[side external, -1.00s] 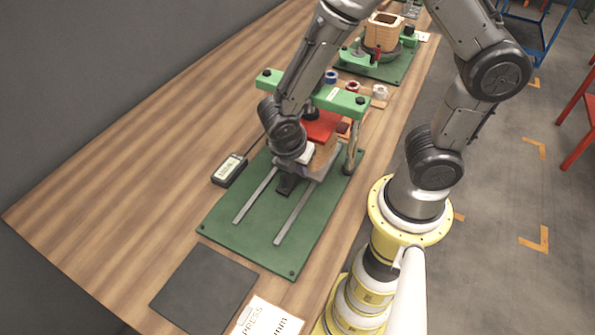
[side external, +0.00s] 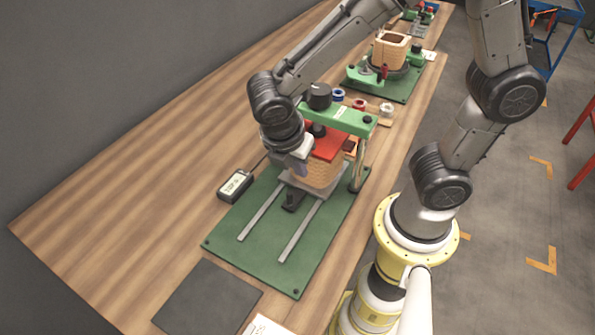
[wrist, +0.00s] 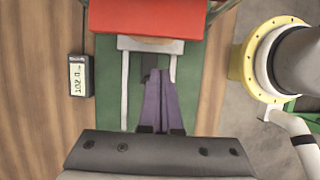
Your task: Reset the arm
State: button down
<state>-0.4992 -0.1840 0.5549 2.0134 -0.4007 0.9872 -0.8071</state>
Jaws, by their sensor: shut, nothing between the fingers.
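My gripper (side external: 300,168) is in front of the press on the green baseplate (side external: 262,245). In the wrist view its two purple-grey fingers (wrist: 160,102) are together with nothing between them. The press has a green crossbar (side external: 338,120) and a red plate (side external: 326,142). A tan coil (side external: 318,174) sits under the red plate on the sliding carriage, close behind my gripper; whether they touch is unclear. The red plate (wrist: 148,18) also shows at the top of the wrist view, with the grey rails below it.
A small display box (side external: 235,186) lies left of the baseplate. A dark mat (side external: 208,297) is at the front. Another green station (side external: 385,80) with a wooden coil stands farther back, with small spools (side external: 360,104) in front of it. The table's left side is clear.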

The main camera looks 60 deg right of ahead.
jog(key=d+r+m, duration=0.2)
jog(key=r, duration=0.1)
jog(key=s+d+r+m+t+y, duration=0.1)
jog(key=r, duration=0.2)
jog(key=d+r+m+t+y, duration=0.1)
jog(key=d+r+m, duration=0.1)
jog(key=r, duration=0.1)
jog(key=shift+s+d+m, duration=0.25)
jog(key=shift+d+m, duration=0.05)
jog(key=s+r+m+t+y, duration=0.2)
jog(key=s+m, duration=0.4)
jog(key=m, duration=0.6)
jog(key=shift+s+a+r+t, duration=0.2)
jog(key=shift+s+r+t, duration=0.15)
jog(key=shift+r+t, duration=0.4)
